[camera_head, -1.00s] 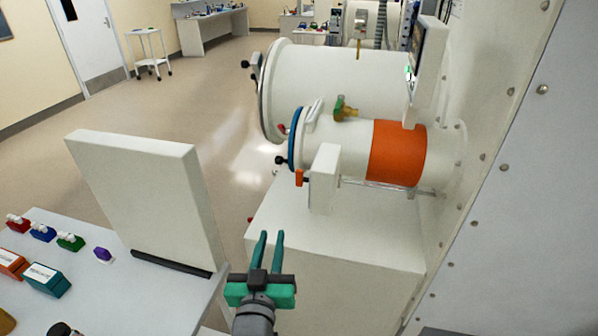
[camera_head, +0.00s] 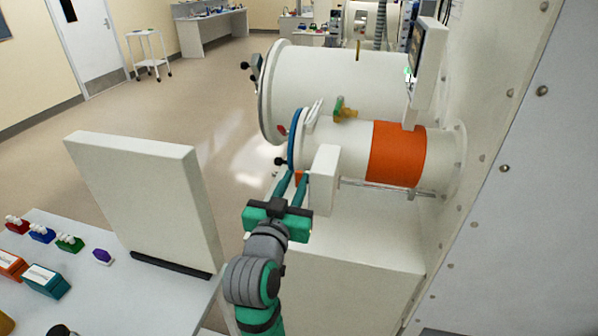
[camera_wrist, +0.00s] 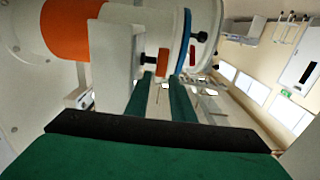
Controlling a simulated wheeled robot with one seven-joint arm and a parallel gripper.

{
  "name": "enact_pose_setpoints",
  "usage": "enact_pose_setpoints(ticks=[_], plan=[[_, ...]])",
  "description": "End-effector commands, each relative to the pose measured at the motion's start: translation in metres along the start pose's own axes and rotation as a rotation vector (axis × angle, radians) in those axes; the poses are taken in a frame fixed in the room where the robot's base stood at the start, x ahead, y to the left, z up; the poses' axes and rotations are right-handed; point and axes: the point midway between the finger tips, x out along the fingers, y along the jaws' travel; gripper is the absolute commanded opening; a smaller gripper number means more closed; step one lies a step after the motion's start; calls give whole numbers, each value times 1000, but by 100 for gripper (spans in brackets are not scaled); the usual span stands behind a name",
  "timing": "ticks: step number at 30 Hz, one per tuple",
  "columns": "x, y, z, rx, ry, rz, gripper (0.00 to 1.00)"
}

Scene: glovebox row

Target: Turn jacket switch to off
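The white switch box (camera_head: 324,180) stands in front of the small white chamber with the orange jacket band (camera_head: 397,153). A small orange switch lever (camera_head: 298,176) sticks out on its left side, partly hidden by my fingers. In the wrist view the lever (camera_wrist: 163,55) shows just beyond the fingertips, in line with the gap between them. My gripper (camera_head: 293,178) has its two green fingers apart with a visible gap, close to the lever. I cannot tell whether they touch it. The wrist view shows the box (camera_wrist: 112,55) beside the fingers.
The blue-rimmed door (camera_head: 294,142) of the small chamber, with a black knob (camera_head: 279,161), is close to my fingertips. A larger white chamber (camera_head: 325,85) lies behind. A white upright panel (camera_head: 145,200) and bench with small coloured items are at left. Floor between is clear.

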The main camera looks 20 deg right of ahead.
Motion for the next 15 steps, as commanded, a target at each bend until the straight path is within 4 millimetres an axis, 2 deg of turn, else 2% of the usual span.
enact_pose_setpoints(ticks=[1,6,15], plan=[[9,1,0,-1,-2,2,22],[31,0,0,0,-1,1,22],[44,0,0,1,0,-2,22]])
